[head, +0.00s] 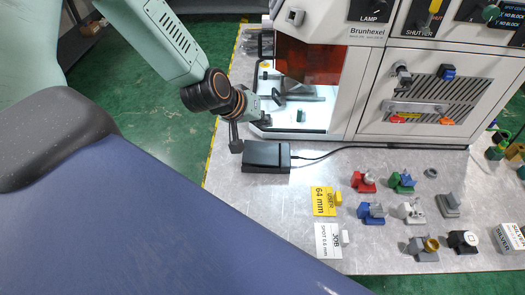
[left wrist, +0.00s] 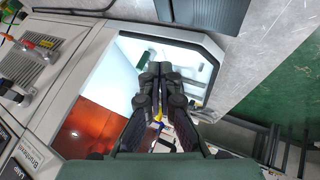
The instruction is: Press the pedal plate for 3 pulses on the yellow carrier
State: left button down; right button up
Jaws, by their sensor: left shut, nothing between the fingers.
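The pedal plate (head: 266,154) is a dark, low box with a cable, lying on the grey table in front of the machine. In the left wrist view its dark ribbed top (left wrist: 208,12) shows at the upper edge. My left gripper (head: 236,143) points down just left of the pedal plate; I cannot tell whether it touches it. The left wrist view shows its fingers (left wrist: 160,72) closed together and empty. I cannot make out a yellow carrier for certain; a small yellow patch (left wrist: 158,116) shows between the finger links. My right gripper is not in view.
The white machine (head: 352,95) with a lit chamber and orange window stands behind. Several coloured fixtures, including a red one (head: 364,182), stand on the right of the table. A yellow card (head: 323,201) and a white card (head: 328,241) lie nearer. Bare table surrounds the pedal's front.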

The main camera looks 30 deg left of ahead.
aim_at(261, 154)
pick_arm(q)
jog(key=f+b, duration=0.1)
jog(key=f, duration=0.1)
jog(key=f+b, duration=0.1)
jog(key=b, duration=0.1)
jog(key=shift+s+f, duration=0.2)
jog(key=shift+f, duration=0.15)
jog(key=f+b, duration=0.1)
jog(key=f, duration=0.1)
jog(key=a+f+b, duration=0.1)
jog(key=f+b, duration=0.1)
jog(key=shift+f+b, duration=0.1)
jog(key=shift+b, duration=0.2)
jog(key=shift+s+f, duration=0.1)
jog(key=shift+f, duration=0.15)
jog(key=shift+f+b, duration=0.1)
jog(key=shift+b, duration=0.2)
jog(key=shift+d, duration=0.2)
jog(key=shift+a, duration=0.25)
jog(key=shift+d, duration=0.2)
